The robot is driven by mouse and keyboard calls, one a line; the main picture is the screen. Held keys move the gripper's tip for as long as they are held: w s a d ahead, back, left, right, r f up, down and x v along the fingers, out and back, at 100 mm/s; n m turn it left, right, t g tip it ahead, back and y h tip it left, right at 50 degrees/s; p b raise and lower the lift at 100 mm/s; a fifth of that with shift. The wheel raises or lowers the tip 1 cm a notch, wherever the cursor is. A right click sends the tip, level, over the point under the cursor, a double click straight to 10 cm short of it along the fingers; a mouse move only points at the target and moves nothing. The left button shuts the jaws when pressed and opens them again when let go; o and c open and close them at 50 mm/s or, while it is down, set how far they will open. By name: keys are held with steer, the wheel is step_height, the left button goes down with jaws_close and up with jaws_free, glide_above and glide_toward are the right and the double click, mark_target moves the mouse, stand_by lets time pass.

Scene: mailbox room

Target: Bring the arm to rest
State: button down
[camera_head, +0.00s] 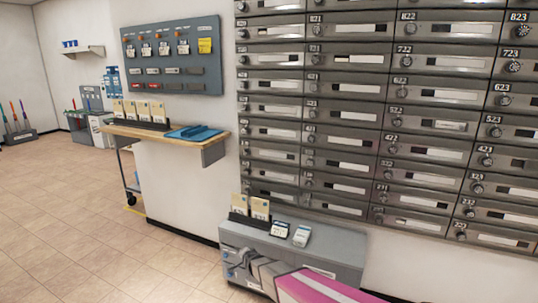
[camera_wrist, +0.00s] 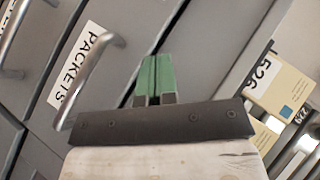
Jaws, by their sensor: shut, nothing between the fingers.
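My gripper (camera_wrist: 154,68) shows in the wrist view with its green fingers together and nothing between them. It is in front of a grey cabinet (camera_wrist: 185,40) with metal handles and a label reading PACKETS (camera_wrist: 83,58). In the head view my arm, with a magenta link, reaches in from the bottom edge, low in front of the grey cabinet (camera_head: 345,250). The fingertips cannot be made out there. I cannot tell whether the fingers touch the cabinet.
Cream cards (camera_head: 249,206) and two small devices (camera_head: 291,232) stand or lie on the cabinet top. A card marked 526 (camera_wrist: 278,82) is right of my gripper in the wrist view. Mailboxes (camera_head: 345,110) cover the wall behind. A wooden counter (camera_head: 165,136) stands left; open tiled floor (camera_head: 70,220) lies beyond.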

steer(key=s+d+r+n+g+h, duration=0.1)
steer(key=s+d+r+n+g, duration=0.1)
steer(key=s+d+r, duration=0.4)
steer(key=s+d+r+n+g+h, duration=0.2)
steer(key=s+d+r+g, duration=0.3)
steer(key=s+d, duration=0.6)
steer(key=s+d+r+n+g+h, duration=0.1)
steer(key=s+d+r+n+g, duration=0.3)
steer(key=s+d+r, duration=0.4)
steer(key=s+d, duration=0.1)
steer(key=d, duration=0.5)
steer(key=shift+s+r, duration=0.2)
steer(key=shift+d, duration=0.1)
